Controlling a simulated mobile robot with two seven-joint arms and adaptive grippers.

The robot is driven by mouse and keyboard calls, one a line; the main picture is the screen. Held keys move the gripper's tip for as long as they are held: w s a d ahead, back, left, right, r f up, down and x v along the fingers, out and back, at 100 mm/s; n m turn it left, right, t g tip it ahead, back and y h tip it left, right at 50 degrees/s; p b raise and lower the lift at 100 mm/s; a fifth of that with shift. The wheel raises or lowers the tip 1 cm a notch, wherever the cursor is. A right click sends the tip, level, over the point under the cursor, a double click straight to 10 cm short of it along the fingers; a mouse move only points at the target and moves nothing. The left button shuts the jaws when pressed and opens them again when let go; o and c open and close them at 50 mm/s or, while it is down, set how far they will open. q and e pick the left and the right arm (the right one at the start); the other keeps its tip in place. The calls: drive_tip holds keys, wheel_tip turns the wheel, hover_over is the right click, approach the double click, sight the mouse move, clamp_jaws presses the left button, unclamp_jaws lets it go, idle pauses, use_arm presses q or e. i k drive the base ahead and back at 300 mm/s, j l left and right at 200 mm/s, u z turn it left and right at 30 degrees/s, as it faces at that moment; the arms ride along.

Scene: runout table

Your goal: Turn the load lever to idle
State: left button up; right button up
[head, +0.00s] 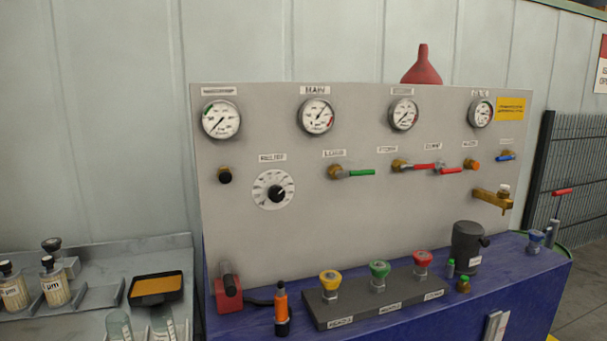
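A valve with a green lever (361,172) sits on the upright grey panel (330,225), under a small label (334,153) that seems to read LOAD but is blurred. The green lever lies about level and points right from its brass body. I cannot make out an idle mark. Neither of my grippers is in view, and nothing touches the lever.
Red-handled valves (450,170) sit right of the green lever, and a relief dial (274,189) sits left. Gauges (317,117) line the top. On the blue bench (490,295) stand a knob block (375,298), an orange tool (282,306) and a dark jug (467,243).

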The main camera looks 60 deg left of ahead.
sight(340, 175)
drive_tip(key=u, duration=1.55)
drive_tip(key=i+l+z, duration=0.1)
drive_tip(key=i+l, duration=0.2)
drive_tip(key=l, duration=0.15)
